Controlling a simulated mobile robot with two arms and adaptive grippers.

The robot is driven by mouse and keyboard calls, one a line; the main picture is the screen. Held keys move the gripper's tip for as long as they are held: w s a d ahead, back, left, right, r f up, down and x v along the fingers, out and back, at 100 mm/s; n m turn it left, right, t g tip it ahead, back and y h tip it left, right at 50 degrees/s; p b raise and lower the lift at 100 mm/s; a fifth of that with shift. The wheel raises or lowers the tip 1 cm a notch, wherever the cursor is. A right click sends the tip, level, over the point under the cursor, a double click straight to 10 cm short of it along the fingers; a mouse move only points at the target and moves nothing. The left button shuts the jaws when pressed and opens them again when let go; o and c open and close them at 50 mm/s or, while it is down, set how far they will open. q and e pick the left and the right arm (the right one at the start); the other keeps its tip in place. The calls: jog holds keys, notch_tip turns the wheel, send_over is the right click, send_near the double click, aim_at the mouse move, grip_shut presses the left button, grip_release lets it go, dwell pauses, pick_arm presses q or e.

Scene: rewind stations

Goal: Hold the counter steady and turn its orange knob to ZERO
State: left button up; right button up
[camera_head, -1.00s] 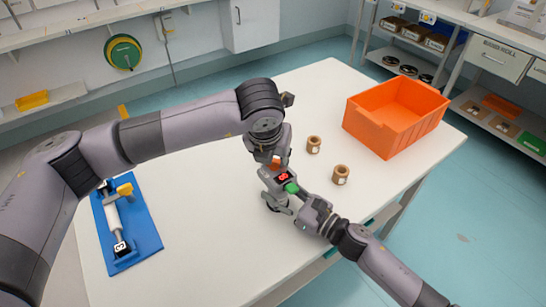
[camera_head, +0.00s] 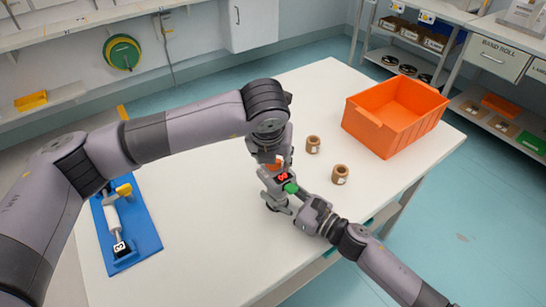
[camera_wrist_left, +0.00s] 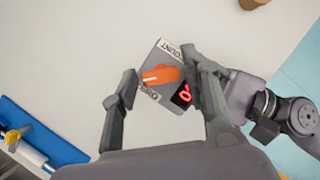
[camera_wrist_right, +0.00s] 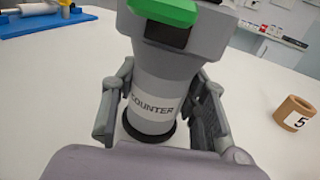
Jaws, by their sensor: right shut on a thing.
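The counter (camera_head: 268,176) stands upright on the white table, a grey device with a red lit display (camera_wrist_left: 183,94), a green part (camera_wrist_right: 165,10) and a COUNTER label (camera_wrist_right: 152,105). Its orange knob (camera_wrist_left: 160,74) is on top, between a COUNT label at upper right and a ZERO label at lower left. The display digit is hard to read. My left gripper (camera_wrist_left: 166,72) points down over the counter's top, fingers apart on either side of the knob, with gaps visible. My right gripper (camera_wrist_right: 157,108) is shut around the counter's grey body from the side.
Two brown rolls (camera_head: 313,144) (camera_head: 340,174) stand right of the counter; one shows a 5 in the right wrist view. An orange crate (camera_head: 394,137) stands at the table's right. A blue board (camera_head: 145,232) with a white roller lies at left.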

pick_arm(q)
jog(key=shift+o, duration=0.7)
jog(key=shift+r, duration=0.1)
jog(key=v, duration=1.1)
jog(key=shift+s+r, duration=0.15)
jog(key=shift+r, duration=0.25)
pick_arm(e)
jog(key=o, duration=1.4)
jog(key=shift+d, duration=0.1)
